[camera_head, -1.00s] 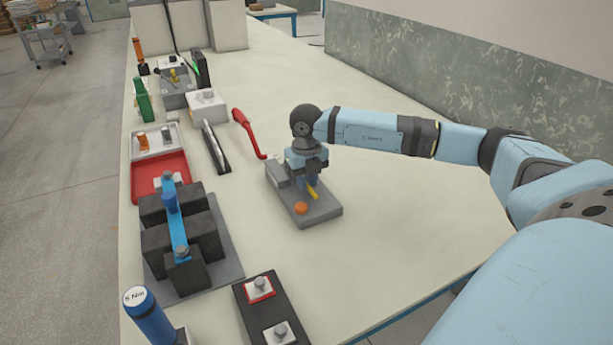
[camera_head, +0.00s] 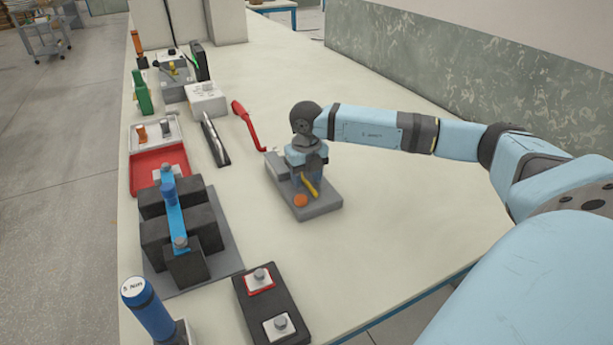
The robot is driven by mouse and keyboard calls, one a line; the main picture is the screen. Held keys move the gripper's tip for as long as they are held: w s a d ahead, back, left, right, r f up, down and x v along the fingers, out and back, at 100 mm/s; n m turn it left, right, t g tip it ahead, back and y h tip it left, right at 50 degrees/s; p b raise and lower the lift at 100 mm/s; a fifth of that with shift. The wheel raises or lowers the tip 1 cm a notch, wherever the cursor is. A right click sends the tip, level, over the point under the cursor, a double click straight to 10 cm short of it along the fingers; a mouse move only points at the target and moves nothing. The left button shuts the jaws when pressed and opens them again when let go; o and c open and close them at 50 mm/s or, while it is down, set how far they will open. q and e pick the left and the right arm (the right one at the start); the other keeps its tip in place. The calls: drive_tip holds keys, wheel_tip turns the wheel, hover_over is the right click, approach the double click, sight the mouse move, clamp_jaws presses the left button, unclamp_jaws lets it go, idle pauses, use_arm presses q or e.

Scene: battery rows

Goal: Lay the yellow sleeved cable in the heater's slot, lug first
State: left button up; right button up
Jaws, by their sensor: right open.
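The heater is a low grey block (camera_head: 317,208) with an orange knob (camera_head: 300,200) at its near end, on the bench in the middle. The yellow sleeved cable (camera_head: 309,184) shows as a short slanted yellow piece at the heater's top. Whether it lies in the slot or above it I cannot tell, and its lug is hidden. My right gripper (camera_head: 306,182) points down over the heater, open, with its fingers close about the yellow piece. My left gripper is not in view.
A red-handled tool (camera_head: 244,118) lies just behind the heater. A black block with two bolted pads (camera_head: 272,305) is in front. A battery row with a blue bar (camera_head: 172,215) and a red tray (camera_head: 158,170) stand left. The bench right of the heater is clear.

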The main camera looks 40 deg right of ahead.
wheel_tip(320, 180, up, 14)
drive_tip(key=p, duration=0.1)
drive_tip(key=shift+f+p, duration=0.15)
drive_tip(key=shift+p, duration=0.25)
